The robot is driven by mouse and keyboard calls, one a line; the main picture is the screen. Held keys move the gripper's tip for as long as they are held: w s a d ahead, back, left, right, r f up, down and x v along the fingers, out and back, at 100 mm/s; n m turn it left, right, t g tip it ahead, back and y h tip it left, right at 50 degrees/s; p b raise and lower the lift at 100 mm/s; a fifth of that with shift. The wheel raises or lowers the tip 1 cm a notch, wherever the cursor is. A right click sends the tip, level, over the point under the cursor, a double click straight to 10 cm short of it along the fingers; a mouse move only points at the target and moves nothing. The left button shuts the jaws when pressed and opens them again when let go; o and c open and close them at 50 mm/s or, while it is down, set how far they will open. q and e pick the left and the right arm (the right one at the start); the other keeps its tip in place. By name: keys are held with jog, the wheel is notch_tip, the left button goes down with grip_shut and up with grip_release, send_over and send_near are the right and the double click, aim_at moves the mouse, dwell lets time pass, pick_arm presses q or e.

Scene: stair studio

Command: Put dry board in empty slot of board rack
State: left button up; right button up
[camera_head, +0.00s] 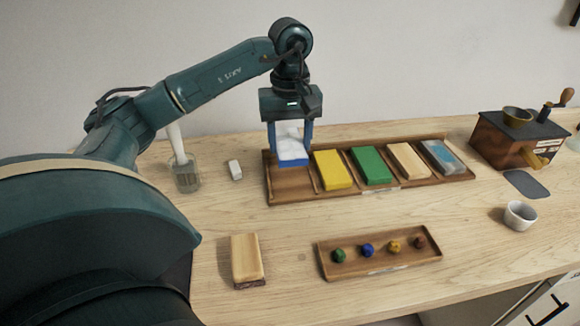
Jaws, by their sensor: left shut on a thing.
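My left gripper (290,137) points down over the left end of the wooden board rack (283,192). It is shut on a white-and-blue board (292,153), which sits between its fingers over the leftmost slot. I cannot tell whether the board touches the rack floor. The leftmost slot shows bare wood in front of the board. The other slots hold a yellow board (332,170), a green board (371,165), a tan board (409,160) and a blue-grey board (441,156). My right gripper is not in view.
A wooden block (246,258) and a small tray (378,267) with several coloured pieces lie in front. A glass jar (187,177) and white block (235,170) stand left. A grinder box (515,139) and white cup (520,215) stand right. Bare tabletop lies between rack and tray.

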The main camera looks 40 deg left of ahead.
aim_at(290, 179)
pick_arm(q)
jog(key=shift+f, duration=3.55)
jog(key=shift+f, duration=0.2)
jog(key=o, duration=1)
jog(key=shift+r, duration=0.1)
notch_tip(290, 179, up, 12)
jog(key=shift+r+p, duration=0.15)
jog(key=shift+p, duration=0.2)
jog(key=shift+s, duration=0.1)
